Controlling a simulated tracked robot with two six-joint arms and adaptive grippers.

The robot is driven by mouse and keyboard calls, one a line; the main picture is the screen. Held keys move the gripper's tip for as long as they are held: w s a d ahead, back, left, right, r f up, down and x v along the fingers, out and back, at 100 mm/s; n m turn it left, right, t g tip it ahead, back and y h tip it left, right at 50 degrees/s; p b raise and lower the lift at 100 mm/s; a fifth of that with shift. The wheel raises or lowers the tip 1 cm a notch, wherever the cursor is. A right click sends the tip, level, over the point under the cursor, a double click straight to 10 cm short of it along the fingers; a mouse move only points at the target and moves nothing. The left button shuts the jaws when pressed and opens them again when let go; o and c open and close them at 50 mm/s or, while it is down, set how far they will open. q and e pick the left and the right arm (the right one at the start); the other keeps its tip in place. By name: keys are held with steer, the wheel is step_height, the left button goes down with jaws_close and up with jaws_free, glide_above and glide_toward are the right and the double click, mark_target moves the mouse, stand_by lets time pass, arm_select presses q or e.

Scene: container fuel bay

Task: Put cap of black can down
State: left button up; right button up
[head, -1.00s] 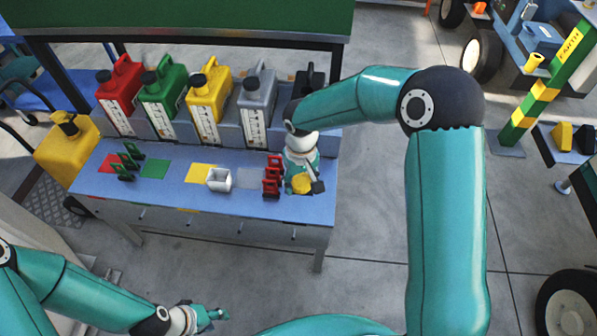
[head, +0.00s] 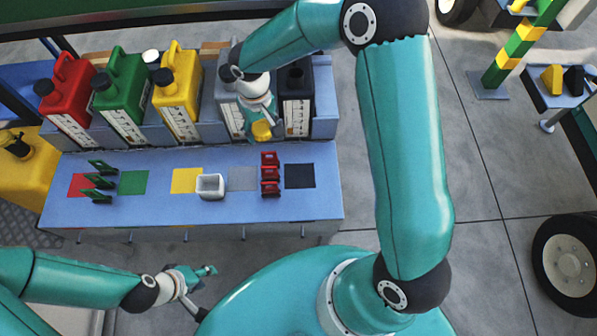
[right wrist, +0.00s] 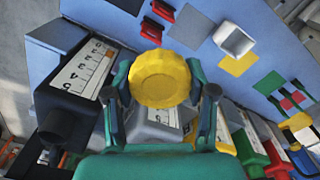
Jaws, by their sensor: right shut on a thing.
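My right gripper (head: 262,122) is shut on a round yellow cap with a scalloped rim (right wrist: 160,79), held between both fingers in the right wrist view. The cap also shows in the head view (head: 262,131), in front of the grey can and above the bench. The black can (head: 296,97) stands at the right end of the row; its neck looks uncapped in the right wrist view (right wrist: 62,127). A black square (head: 300,176) on the blue bench (head: 225,211) is bare. My left gripper (head: 204,272) is low at the left, apart from the bench; its opening is unclear.
Red (head: 68,95), green (head: 121,92), yellow (head: 178,88) and grey (head: 228,105) cans stand in the row. Red clips (head: 270,174) stand beside the black square. A white open box (head: 210,187) and green clips (head: 99,182) are further left.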

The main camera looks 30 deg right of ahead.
mark_target(300, 176)
steer(key=shift+s+d, duration=0.15)
steer(key=shift+d, duration=0.1)
steer(key=s+d+f+m+b, duration=0.45)
steer(key=d+b, duration=0.25)
steer(key=b, duration=1.1)
steer(key=f+b, duration=0.1)
steer(key=f, duration=0.5)
steer(key=f+b, duration=0.1)
steer(key=f, duration=0.5)
steer(key=f+b, duration=0.2)
steer(key=f, duration=0.4)
steer(key=shift+s+d+f, duration=0.15)
steer(key=shift+s+f, duration=0.2)
steer(key=shift+f, duration=0.05)
steer(key=shift+f+b, duration=0.6)
steer(key=shift+b, duration=0.15)
steer(key=shift+s, duration=0.1)
